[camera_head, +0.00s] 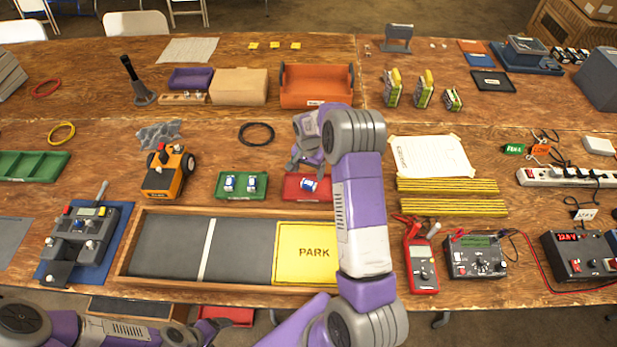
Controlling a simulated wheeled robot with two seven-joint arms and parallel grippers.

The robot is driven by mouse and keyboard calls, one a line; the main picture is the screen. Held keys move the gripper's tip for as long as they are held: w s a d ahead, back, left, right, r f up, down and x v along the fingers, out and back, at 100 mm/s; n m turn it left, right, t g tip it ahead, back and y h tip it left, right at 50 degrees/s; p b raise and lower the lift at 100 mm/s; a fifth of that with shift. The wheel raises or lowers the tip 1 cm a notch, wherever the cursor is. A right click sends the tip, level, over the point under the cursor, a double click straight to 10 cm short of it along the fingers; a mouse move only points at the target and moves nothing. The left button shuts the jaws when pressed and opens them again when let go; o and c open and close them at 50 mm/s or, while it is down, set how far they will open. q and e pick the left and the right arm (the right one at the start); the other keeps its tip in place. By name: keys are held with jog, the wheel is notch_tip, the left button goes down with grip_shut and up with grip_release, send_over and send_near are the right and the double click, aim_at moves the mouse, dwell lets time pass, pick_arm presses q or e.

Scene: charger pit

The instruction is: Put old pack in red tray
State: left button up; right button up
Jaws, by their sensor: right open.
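The small red tray (292,194) sits behind the framed dark panel. One blue and white pack (309,185) lies in it, partly tilted. The small green tray (240,194) to its left holds two similar packs (229,183), (251,184) standing side by side. My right gripper (304,166) is open and points down just above and behind the red tray, apart from the pack as far as I can see. My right arm hides the tray's right end. My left gripper (212,328) is low at the bottom edge; its jaws are too unclear to read.
An orange and black toy vehicle (165,172) stands left of the green tray. A wooden frame (200,211) with a yellow PARK plate (315,252) lies in front. A red multimeter (421,264) and yellow strips (448,185) lie right of my arm.

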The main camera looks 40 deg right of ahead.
notch_tip(320, 180, up, 5)
jog(key=shift+r, duration=0.1)
dwell(0.6)
